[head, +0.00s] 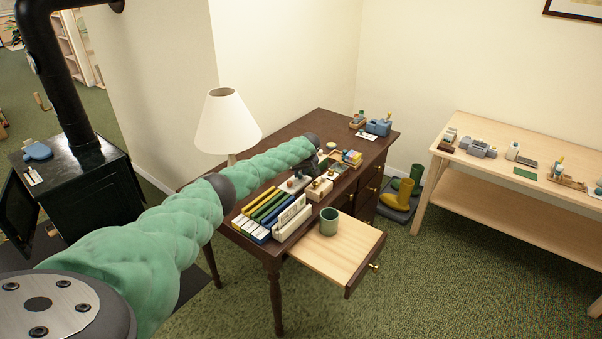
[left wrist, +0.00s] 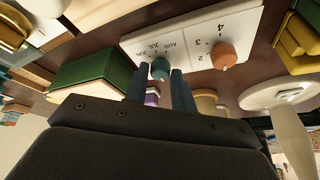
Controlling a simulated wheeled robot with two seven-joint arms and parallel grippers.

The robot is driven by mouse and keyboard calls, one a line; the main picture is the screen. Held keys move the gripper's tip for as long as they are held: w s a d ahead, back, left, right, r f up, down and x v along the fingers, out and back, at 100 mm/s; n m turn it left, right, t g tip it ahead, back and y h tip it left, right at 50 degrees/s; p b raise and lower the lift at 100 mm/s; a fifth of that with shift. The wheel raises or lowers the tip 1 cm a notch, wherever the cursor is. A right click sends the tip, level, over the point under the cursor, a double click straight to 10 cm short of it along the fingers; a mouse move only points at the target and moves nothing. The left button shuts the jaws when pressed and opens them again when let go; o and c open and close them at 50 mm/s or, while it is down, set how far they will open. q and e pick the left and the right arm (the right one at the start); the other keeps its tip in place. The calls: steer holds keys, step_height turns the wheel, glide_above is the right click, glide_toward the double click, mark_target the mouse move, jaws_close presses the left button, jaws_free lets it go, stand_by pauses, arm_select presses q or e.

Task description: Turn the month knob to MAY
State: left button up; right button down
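The teal month knob (left wrist: 160,68) sits on a white panel (left wrist: 190,38) with month marks; JUN, JUL and AUG can be read upside down in the left wrist view. Where the knob points is too small to tell. An orange knob (left wrist: 223,55) beside it has the numbers 2, 3 and 4. My left gripper (left wrist: 160,74) has a dark finger on each side of the teal knob, close to it; whether they press on it I cannot tell. In the head view my left arm reaches over the desk and its gripper (head: 322,160) is partly hidden. My right gripper is out of view.
The brown desk (head: 345,128) is crowded: a lamp (head: 228,122), several books (head: 262,215) and small items stand close to my left arm. An open drawer (head: 335,255) with a green cup (head: 329,222) juts out in front. A light wood table (head: 500,175) stands at right.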

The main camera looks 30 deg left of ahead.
arm_select(q)
jaws_close()
